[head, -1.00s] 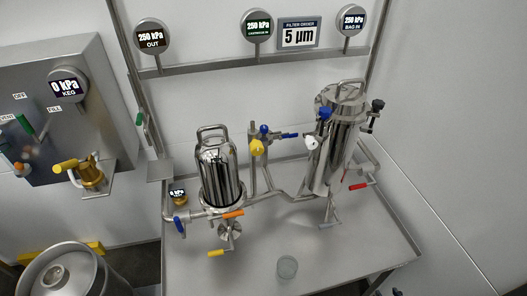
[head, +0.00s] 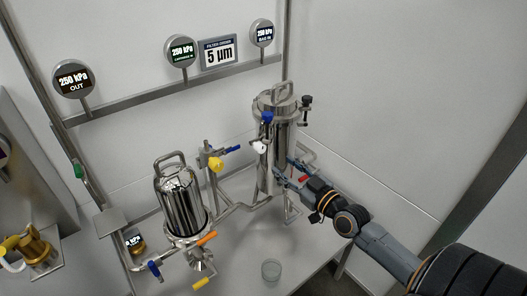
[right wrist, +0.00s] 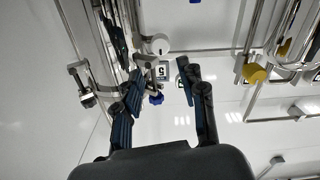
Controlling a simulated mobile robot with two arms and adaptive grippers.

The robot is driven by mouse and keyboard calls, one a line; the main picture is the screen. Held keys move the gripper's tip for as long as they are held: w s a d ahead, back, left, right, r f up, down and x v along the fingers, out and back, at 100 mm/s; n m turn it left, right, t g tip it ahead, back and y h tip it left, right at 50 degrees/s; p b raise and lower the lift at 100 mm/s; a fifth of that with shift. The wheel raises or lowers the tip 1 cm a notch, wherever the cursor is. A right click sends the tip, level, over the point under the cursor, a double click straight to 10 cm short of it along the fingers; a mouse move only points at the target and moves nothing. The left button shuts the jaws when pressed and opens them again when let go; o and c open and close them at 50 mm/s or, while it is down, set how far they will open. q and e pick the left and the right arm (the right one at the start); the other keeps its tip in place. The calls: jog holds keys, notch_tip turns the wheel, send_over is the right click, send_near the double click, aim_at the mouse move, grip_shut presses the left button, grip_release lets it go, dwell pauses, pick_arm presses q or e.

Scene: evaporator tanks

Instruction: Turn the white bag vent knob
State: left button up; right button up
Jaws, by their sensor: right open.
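The white knob (head: 261,147) is on the side of the tall steel bag housing (head: 277,125), just below a blue knob (head: 267,118). My right gripper (head: 284,172) is by the lower right side of that housing, below and right of the white knob and apart from it. In the right wrist view the white knob (right wrist: 160,45) shows beyond the open fingers (right wrist: 160,82), with nothing between them. A blue knob (right wrist: 155,98) also shows there. My left gripper is not in view.
A shorter steel housing (head: 180,203) stands to the left, with a yellow knob (head: 215,164) and an orange handle (head: 206,238) near it. A glass beaker (head: 271,269) stands at the bench front. Pipes and the black knob (head: 305,102) crowd the tall housing.

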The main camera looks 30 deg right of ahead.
aim_at(263, 150)
jog(key=w, duration=0.6)
jog(key=w+a, duration=0.1)
jog(key=w, duration=0.2)
jog(key=shift+w, duration=0.25)
grip_shut()
jog(key=shift+m, duration=0.4)
jog(key=m, duration=0.4)
jog(key=shift+d+m+p, duration=0.1)
jog(key=shift+m+p, duration=0.2)
jog(key=shift+m, duration=0.1)
jog(key=m, duration=0.4)
jog(key=shift+m, duration=0.3)
